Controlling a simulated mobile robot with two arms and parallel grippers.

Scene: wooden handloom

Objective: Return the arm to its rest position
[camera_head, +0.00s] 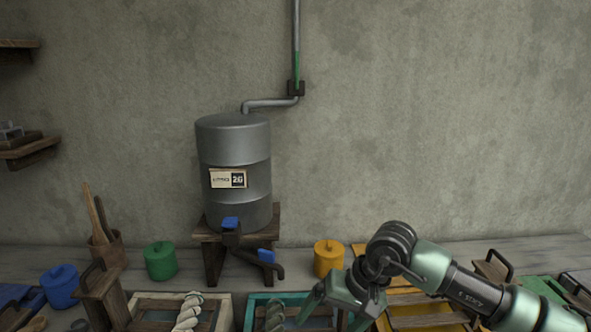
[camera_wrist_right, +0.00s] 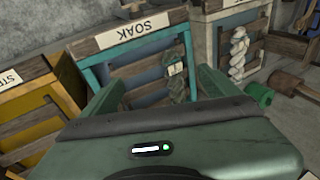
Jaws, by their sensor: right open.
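My right arm comes in from the right in the head view, bent down at the wrist. Its gripper (camera_head: 330,316) is over the right part of the teal-framed tray (camera_head: 285,297), with its fingers apart. The right wrist view shows the two green fingers spread, with the gripper (camera_wrist_right: 160,88) above the tray labelled SOAK (camera_wrist_right: 84,70). A grey-green twisted skein (camera_wrist_right: 176,85) lies in that tray, seen between the fingers; I cannot tell if either finger touches it. The skein also shows in the head view (camera_head: 275,315). My left gripper is not in view.
A white tray (camera_head: 226,312) with a pale skein (camera_head: 188,312) is left of the teal one. A yellow tray (camera_head: 420,310) is to the right. Behind stand a metal barrel (camera_head: 235,150) with blue-handled taps, a yellow pot (camera_head: 328,260) and a green pot (camera_head: 160,262).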

